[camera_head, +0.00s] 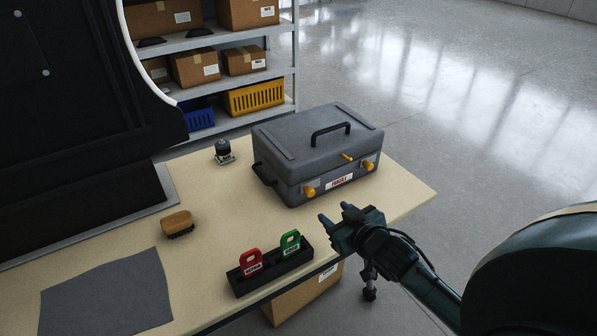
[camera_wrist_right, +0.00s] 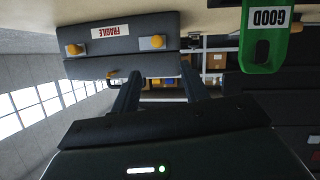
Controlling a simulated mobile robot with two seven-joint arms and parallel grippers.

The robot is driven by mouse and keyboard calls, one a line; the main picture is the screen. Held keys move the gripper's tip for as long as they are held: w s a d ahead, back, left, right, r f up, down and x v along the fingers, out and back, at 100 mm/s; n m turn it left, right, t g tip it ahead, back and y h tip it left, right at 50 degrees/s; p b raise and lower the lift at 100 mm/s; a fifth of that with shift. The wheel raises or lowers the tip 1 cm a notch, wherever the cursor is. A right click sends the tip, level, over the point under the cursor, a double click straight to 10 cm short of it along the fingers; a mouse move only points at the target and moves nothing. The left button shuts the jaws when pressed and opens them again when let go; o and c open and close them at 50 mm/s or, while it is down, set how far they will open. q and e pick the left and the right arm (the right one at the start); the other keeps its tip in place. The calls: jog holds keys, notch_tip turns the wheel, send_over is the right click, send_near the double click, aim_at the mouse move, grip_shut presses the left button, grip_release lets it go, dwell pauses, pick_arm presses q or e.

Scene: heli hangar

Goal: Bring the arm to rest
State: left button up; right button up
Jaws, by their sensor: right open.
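My right gripper (camera_head: 335,213) is open and empty beside the table's front right edge. It is in front of the grey case and to the right of the black holder. In the right wrist view its two fingers (camera_wrist_right: 160,72) are apart with nothing between them. The wrist picture is upside down, with the case (camera_wrist_right: 120,42) beyond the fingers and the green "GOOD" tag (camera_wrist_right: 264,35) at the upper right. My left gripper is not in view.
The table (camera_head: 225,215) holds a closed grey case (camera_head: 300,150), a black holder (camera_head: 272,273) with red (camera_head: 251,263) and green (camera_head: 291,243) tags, a brush (camera_head: 177,223), a small dark device (camera_head: 223,152) and a grey cloth (camera_head: 105,297). A cardboard box (camera_head: 305,298) stands below. Shelves (camera_head: 215,85) stand behind.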

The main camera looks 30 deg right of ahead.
pick_arm(q)
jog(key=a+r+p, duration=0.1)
jog(key=p, duration=0.2)
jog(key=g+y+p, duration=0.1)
jog(key=p, duration=0.2)
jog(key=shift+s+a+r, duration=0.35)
pick_arm(e)
jog(key=s+a+f+g+y, duration=0.1)
jog(key=s+a+f+y, duration=0.1)
jog(key=s+a, duration=0.5)
jog(key=s+a+f+n+g+y, duration=0.1)
jog(key=s+a+f+g, duration=0.1)
jog(key=s+a, duration=0.5)
jog(key=a+f, duration=0.1)
jog(key=a, duration=0.2)
jog(key=shift+s+n+y, duration=0.3)
jog(key=shift+s+y, duration=0.05)
jog(key=shift+y, duration=0.05)
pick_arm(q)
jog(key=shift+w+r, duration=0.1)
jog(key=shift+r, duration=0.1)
pick_arm(e)
jog(key=shift+f, duration=0.1)
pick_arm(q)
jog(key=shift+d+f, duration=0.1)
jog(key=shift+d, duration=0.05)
pick_arm(e)
jog(key=shift+d, duration=0.2)
